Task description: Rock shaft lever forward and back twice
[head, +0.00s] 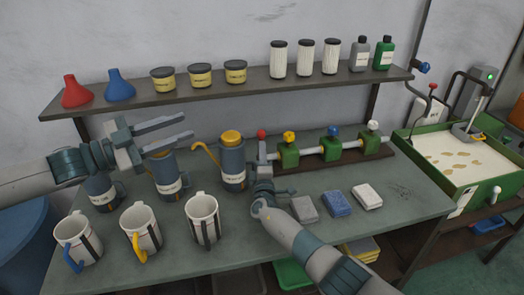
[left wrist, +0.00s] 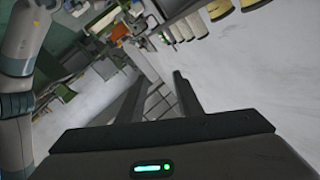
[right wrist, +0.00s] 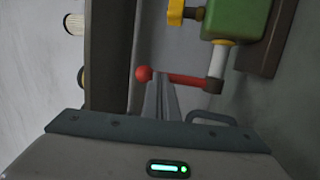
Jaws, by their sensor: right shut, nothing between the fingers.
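The shaft lever shows in the right wrist view as a red arm (right wrist: 188,80) with a red ball at its end, joined to the pale shaft (right wrist: 219,55). In the head view its red ball (head: 261,133) is at the left end of the shaft (head: 307,151), which runs through three green blocks. My right gripper (right wrist: 160,80) is shut and empty, with its fingertips close to the lever beside the ball. I cannot tell whether they touch. My left gripper (head: 187,128) is open and empty above the left side of the bench.
Blue-grey jugs (head: 233,163) stand left of the lever, and white mugs (head: 203,217) along the front. Coloured blocks (head: 336,203) lie right of my right wrist. A shelf (head: 215,91) with bottles and tins hangs behind. A green-rimmed tray (head: 472,197) is at the right.

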